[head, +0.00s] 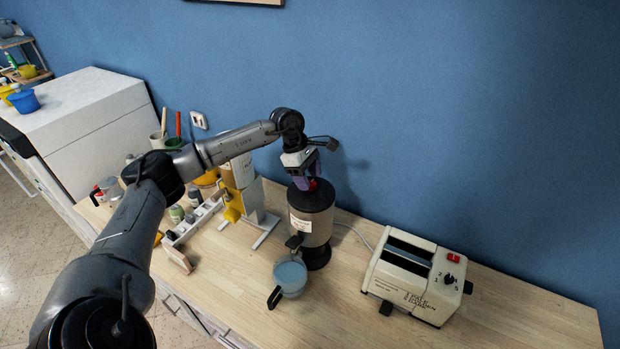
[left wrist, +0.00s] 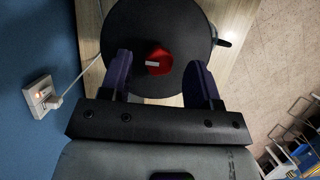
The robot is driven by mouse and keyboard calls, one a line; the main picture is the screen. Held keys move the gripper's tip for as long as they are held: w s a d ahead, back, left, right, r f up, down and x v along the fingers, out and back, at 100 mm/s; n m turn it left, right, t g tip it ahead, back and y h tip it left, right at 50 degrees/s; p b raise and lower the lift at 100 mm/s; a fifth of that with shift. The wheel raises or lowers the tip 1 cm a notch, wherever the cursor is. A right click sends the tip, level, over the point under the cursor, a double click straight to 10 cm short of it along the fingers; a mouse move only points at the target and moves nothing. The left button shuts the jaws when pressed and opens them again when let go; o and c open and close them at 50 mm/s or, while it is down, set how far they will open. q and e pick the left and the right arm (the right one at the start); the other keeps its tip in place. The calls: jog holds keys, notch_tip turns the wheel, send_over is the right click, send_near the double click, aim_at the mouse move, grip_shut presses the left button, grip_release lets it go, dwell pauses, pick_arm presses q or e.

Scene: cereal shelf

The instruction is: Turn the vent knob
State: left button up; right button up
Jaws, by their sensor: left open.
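The vent knob is red with a pale bar across it, on the round black lid of a dispenser. In the left wrist view the knob (left wrist: 159,62) sits between the two purple fingers of my left gripper (left wrist: 161,78), with room on both sides. In the head view the left gripper (head: 305,178) points down over the dispenser (head: 312,215), and only a bit of the red knob (head: 311,185) shows beneath it. The left gripper is open. I do not see my right gripper.
A cup (head: 291,275) with a black handle stands in front of the dispenser. A cream toaster (head: 415,280) is to the right. A cereal dispenser stand (head: 245,195) and a rack of small jars (head: 192,222) are to the left. A wall socket (left wrist: 41,95) has a plug in it.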

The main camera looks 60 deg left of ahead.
pick_arm(q)
jog(key=shift+w+d+f, duration=0.15)
jog(key=shift+d+f, duration=0.1)
jog(key=shift+f, duration=0.4)
jog(key=shift+c, duration=0.5)
jog(key=c, duration=0.8)
jog(key=shift+c, duration=0.2)
